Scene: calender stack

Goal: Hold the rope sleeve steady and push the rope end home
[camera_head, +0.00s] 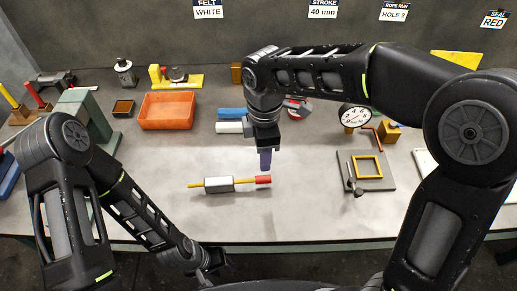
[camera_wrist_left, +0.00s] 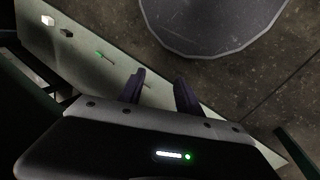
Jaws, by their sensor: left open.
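My left gripper (camera_head: 228,264) is low in front of the table's front edge, away from the sleeve. In the left wrist view its two fingers (camera_wrist_left: 161,92) are apart with nothing between them.
An orange tray (camera_head: 167,111) stands behind the sleeve at the left. A round gauge (camera_head: 352,117) and a board with a yellow frame (camera_head: 367,167) are at the right. The table around the sleeve is clear.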

